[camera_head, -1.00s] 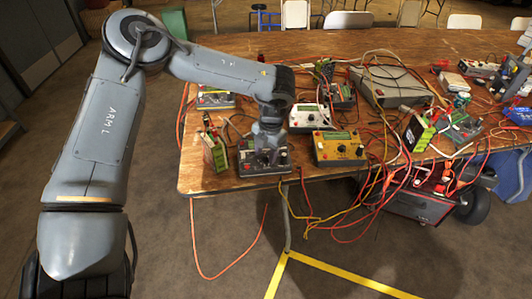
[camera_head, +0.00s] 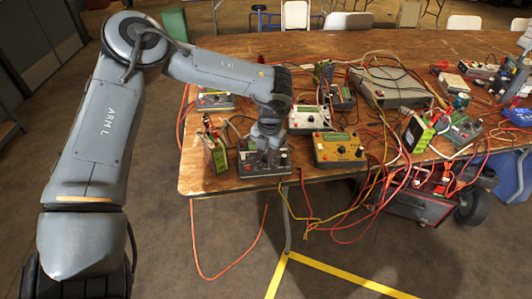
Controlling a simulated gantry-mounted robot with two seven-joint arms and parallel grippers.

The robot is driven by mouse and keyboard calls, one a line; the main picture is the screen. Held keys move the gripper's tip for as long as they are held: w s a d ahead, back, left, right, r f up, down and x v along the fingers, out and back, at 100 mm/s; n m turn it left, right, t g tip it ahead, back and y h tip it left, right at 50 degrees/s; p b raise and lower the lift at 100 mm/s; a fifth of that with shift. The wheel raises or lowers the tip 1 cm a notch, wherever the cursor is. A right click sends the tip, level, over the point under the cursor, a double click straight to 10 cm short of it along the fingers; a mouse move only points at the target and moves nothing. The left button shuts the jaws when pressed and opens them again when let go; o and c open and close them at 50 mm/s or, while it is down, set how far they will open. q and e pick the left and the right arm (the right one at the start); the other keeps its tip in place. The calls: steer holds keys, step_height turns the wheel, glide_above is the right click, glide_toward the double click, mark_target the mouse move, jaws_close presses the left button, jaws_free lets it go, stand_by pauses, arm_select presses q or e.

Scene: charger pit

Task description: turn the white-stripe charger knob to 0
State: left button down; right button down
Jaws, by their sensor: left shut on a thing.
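A dark grey charger (camera_head: 277,167) sits at the front edge of the wooden table, left of its middle. My left gripper (camera_head: 266,155) points down onto the top of this charger and is shut on its knob. The gripper covers the knob and much of the panel, so the knob's pointer and the number it stands at cannot be read. I cannot make out a white stripe on the charger at this size. My right gripper is not in view.
A yellow charger (camera_head: 339,150) and a white charger (camera_head: 310,119) stand right of my gripper. A green battery (camera_head: 217,154) stands just left. Another charger (camera_head: 214,101) lies behind. Red and yellow cables tangle to the right. The table's front left corner (camera_head: 200,182) is bare.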

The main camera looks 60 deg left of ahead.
arm_select(q)
steer(key=shift+n, duration=2.1)
steer(key=c, duration=1)
jaws_free()
steer(key=shift+d+r+p, duration=0.15)
steer(key=shift+r+p, duration=0.9)
steer(key=shift+r, duration=1.65)
steer(key=shift+d+r+p, duration=0.15)
steer(key=shift+r+p, duration=0.9)
steer(key=shift+r, duration=1.65)
